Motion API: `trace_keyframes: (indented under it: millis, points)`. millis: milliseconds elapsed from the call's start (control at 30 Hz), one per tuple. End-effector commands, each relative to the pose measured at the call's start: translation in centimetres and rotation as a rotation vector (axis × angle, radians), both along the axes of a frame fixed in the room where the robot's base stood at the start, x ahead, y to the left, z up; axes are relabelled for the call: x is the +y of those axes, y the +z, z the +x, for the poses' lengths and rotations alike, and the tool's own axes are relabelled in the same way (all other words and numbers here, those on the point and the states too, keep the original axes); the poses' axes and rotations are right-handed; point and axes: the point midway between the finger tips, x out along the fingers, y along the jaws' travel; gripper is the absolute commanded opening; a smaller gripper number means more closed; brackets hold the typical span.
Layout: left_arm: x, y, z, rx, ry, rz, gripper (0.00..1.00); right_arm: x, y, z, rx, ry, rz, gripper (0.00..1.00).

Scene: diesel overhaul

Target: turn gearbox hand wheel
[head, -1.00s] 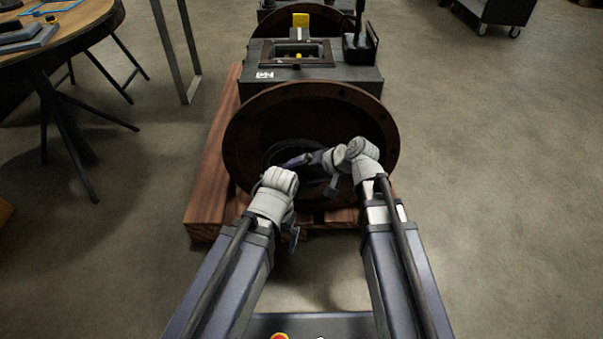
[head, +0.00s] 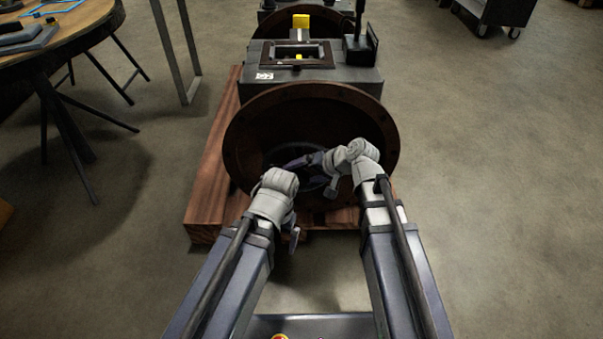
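The gearbox (head: 312,86) is a dark grey box with a large round brown flange (head: 240,135) facing me. A dark ring, seemingly the hand wheel (head: 318,182), shows faintly low inside the flange and is mostly hidden by shadow and my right arm. My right gripper (head: 298,161) reaches left across the flange opening, in front of the ring or at it. I cannot tell whether it touches the ring or how its fingers stand. My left gripper (head: 293,238) is low in front of the flange, mostly hidden behind its own wrist, apparently apart from the wheel.
The gearbox rests on a reddish wooden pallet (head: 207,195). A round wooden table (head: 90,32) with metal legs stands at the upper left, beside a metal frame leg (head: 178,55). A dark cart (head: 495,12) is at the upper right. The floor on the right is clear.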

Motion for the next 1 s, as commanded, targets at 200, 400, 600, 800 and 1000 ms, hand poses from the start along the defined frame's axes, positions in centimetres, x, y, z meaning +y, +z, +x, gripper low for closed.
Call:
trace_keyframes:
  millis: [200, 400, 600, 800, 1000]
  points:
    - [0.0, -2.8, 0.0, -0.001, 0.0, 0.0, 1.0, -0.3, -1.1, 0.0, 0.001, -0.003, 0.12, 0.0]
    - [0.0, -5.5, 0.0, -0.001, 0.0, 0.0, 1.0, -0.4, -1.1, 0.0, 0.001, -0.001, 0.283, 0.0]
    - [0.0, -6.5, 0.0, -0.001, 0.0, 0.0, 1.0, -0.4, -0.7, 0.0, 0.0, 0.0, 0.362, 0.0]
    - [0.0, -6.4, 0.0, -0.001, 0.0, 0.0, 1.0, -0.3, -0.5, 0.0, 0.001, 0.001, 0.371, 0.0]
    - [0.0, -6.4, 0.0, -0.001, 0.0, 0.0, 1.0, -0.3, -0.5, -0.1, 0.001, 0.002, 0.37, 1.0]
